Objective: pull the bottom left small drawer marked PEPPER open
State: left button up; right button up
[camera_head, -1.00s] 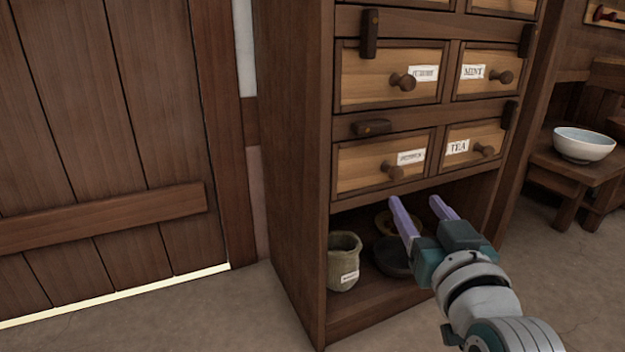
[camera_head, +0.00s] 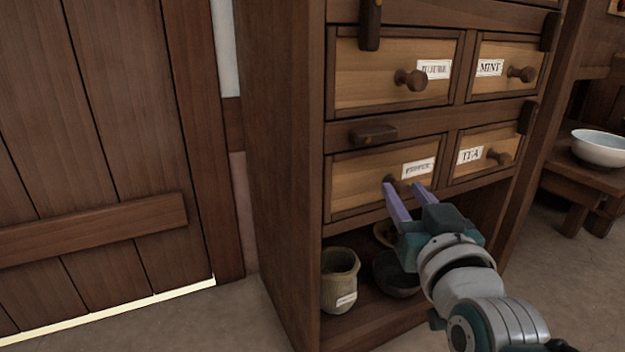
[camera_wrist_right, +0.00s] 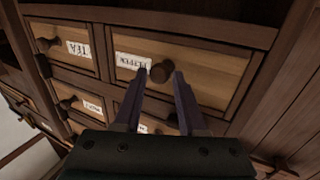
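The PEPPER drawer (camera_head: 350,185) is the lower left small drawer of the wooden cabinet and looks shut. Its label (camera_head: 418,168) is at the upper right of its front. Its round dark knob (camera_head: 398,187) is partly hidden by my right gripper (camera_head: 403,188), which is open with a fingertip on each side of it in the picture. In the right wrist view the knob (camera_wrist_right: 160,73) shows between the two spread fingertips (camera_wrist_right: 160,78); I cannot tell whether they touch it. The wooden turn latch (camera_head: 373,135) above this drawer lies level, clear of its front. My left gripper is not in view.
The TEA drawer (camera_head: 470,173) is to the right, with an upright latch (camera_head: 526,117). MINT (camera_head: 491,90) and another drawer are above. A clay jar (camera_head: 339,270) and dark bowl (camera_head: 390,272) stand on the open shelf below. Floor (camera_head: 230,320) in front is clear.

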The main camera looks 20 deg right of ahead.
grip_shut()
dwell(1.0)
